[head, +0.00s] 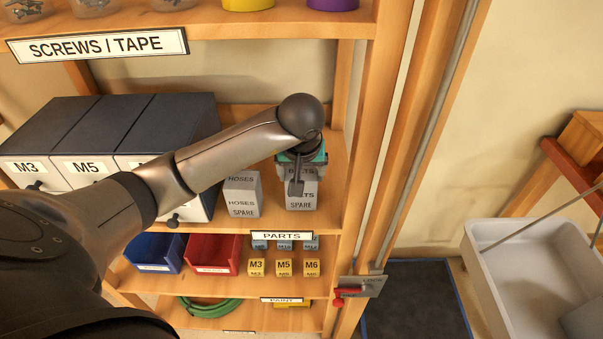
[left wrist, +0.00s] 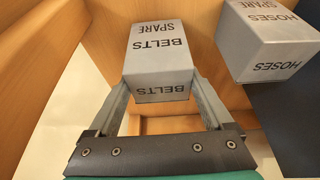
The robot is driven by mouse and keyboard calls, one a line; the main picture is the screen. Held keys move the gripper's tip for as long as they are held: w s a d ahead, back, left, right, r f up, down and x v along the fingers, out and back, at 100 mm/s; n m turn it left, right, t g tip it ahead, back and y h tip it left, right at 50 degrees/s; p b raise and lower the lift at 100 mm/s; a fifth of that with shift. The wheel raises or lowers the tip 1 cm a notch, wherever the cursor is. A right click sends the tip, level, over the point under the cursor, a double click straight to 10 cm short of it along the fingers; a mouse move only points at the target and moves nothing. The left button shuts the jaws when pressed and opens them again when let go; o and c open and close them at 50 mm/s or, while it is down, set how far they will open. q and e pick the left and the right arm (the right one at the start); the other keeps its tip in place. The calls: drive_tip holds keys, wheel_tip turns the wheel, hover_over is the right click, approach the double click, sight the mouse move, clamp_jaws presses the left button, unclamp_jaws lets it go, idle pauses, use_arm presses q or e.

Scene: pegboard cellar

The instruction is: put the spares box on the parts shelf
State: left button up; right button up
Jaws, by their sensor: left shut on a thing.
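The grey spares box marked BELTS SPARE (head: 301,193) is at the right end of the shelf board with the PARTS label (head: 282,236) on its front edge. My left gripper (head: 297,172) reaches it from above and is shut on it. In the left wrist view the two fingers (left wrist: 162,88) press on opposite sides of the box (left wrist: 158,55). I cannot tell whether its base touches the board. A similar grey box marked HOSES SPARE (head: 242,195) stands just left of it, apart from it; it also shows in the left wrist view (left wrist: 265,45). My right gripper is not in view.
Dark drawers marked M3 and M5 (head: 107,140) fill the board's left. The wooden upright (head: 372,130) is close on the right. Below are a blue bin (head: 153,253), a red bin (head: 213,254) and small yellow boxes (head: 284,267). A board labelled SCREWS / TAPE (head: 98,47) is above.

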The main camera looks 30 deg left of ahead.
use_arm(q)
drive_tip(key=shift+w+a+f, duration=0.1)
drive_tip(key=shift+w+f, duration=0.1)
drive_tip(key=shift+w, duration=0.05)
drive_tip(key=shift+f, duration=0.1)
drive_tip(key=o, duration=1.3)
drive_tip(key=shift+c, duration=0.2)
drive_tip(key=p+v, duration=0.1)
drive_tip(key=v, duration=1.1)
drive_tip(key=shift+p, duration=0.3)
